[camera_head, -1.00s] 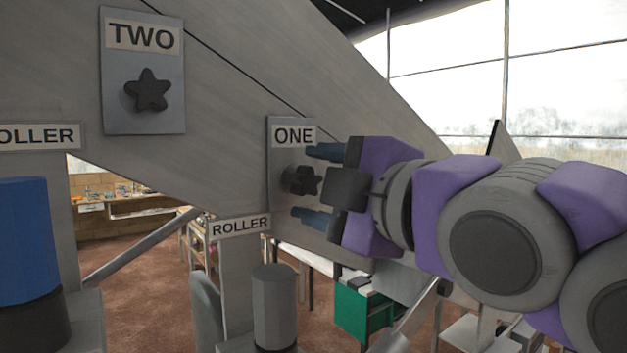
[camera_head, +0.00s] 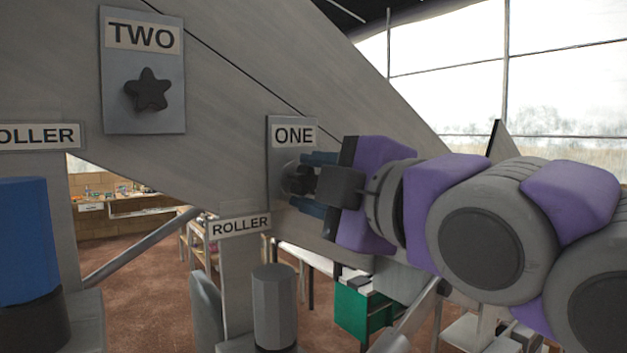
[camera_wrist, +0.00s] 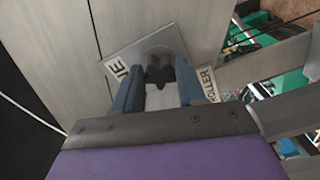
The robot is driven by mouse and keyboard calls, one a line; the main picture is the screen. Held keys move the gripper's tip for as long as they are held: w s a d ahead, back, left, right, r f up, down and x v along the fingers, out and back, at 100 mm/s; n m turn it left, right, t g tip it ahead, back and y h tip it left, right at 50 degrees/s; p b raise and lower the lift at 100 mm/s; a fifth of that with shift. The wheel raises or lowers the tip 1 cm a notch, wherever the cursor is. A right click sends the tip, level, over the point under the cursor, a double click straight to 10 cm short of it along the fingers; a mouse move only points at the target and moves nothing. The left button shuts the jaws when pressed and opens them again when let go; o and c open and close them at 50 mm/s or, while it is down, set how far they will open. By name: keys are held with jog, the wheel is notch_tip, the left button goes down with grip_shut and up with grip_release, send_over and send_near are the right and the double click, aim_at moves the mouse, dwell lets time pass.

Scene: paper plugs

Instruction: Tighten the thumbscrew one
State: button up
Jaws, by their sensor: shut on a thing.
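Thumbscrew one (camera_head: 295,180) is a dark star-shaped knob on a grey plate marked ONE (camera_head: 281,127), fixed to a slanted grey panel. In the head view my gripper (camera_head: 303,180) is at the knob, one blue finger above it and one below, shut on it. The fingers and palm hide part of the knob. In the wrist view the dark knob (camera_wrist: 159,71) shows between the blue finger ends, in front of a round disc on the plate.
A second star knob (camera_head: 149,90) sits on the plate marked TWO (camera_head: 143,120) to the upper left. A blue roller (camera_head: 24,240) and a grey roller (camera_head: 274,305) stand below. A ROLLER label (camera_head: 240,226) is just under plate ONE.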

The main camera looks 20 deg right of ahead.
jog(key=m, duration=0.2)
jog(key=shift+f+m+b, duration=0.15)
jog(key=shift+m+b, duration=0.2)
jog(key=shift+m, duration=0.05)
jog(key=m+b, duration=0.1)
jog(key=m, duration=1.2)
jog(key=shift+m, duration=0.3)
jog(key=o, duration=1)
jog(key=shift+s, duration=0.1)
